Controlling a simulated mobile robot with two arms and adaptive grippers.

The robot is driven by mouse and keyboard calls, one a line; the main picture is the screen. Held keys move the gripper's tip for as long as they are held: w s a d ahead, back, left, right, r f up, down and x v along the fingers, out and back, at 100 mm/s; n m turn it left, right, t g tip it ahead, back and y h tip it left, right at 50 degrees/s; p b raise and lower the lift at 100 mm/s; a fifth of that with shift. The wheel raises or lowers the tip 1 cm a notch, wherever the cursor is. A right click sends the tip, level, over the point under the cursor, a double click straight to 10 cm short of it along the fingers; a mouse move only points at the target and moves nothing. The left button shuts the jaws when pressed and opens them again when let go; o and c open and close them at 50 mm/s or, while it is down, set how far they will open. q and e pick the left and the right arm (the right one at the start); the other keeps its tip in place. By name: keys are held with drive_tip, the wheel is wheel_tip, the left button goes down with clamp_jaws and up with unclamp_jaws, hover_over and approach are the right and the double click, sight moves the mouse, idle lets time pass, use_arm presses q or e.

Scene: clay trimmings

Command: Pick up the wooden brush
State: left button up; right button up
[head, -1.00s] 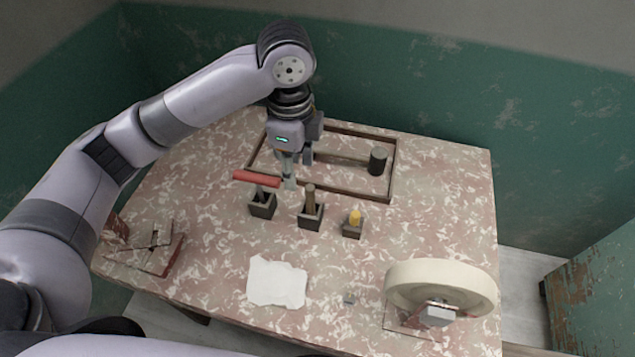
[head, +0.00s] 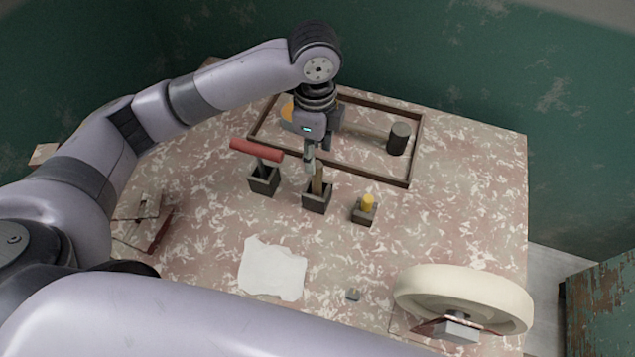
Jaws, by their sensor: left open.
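A brown wooden handle, likely the wooden brush (head: 318,182), stands upright in the middle one of three small dark holders (head: 316,202). Its lower end is hidden inside the holder. My left gripper (head: 310,162) points down, open, right at the top of this handle and slightly behind it. The far finger is partly hidden, and I cannot tell whether the fingers touch the handle. My right gripper is not in view.
A red-handled tool (head: 257,150) stands in the left holder and a yellow-topped piece (head: 368,202) in the right one. Behind lies a wooden frame (head: 412,165) with a dark-headed mallet (head: 398,139). A white sheet (head: 272,270) and a pale wheel (head: 463,295) are in front.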

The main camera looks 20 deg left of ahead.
sight(317, 181)
use_arm(q)
drive_tip(key=f, duration=1.2)
drive_tip(key=shift+w, duration=0.3)
drive_tip(key=shift+c, duration=0.2)
clamp_jaws()
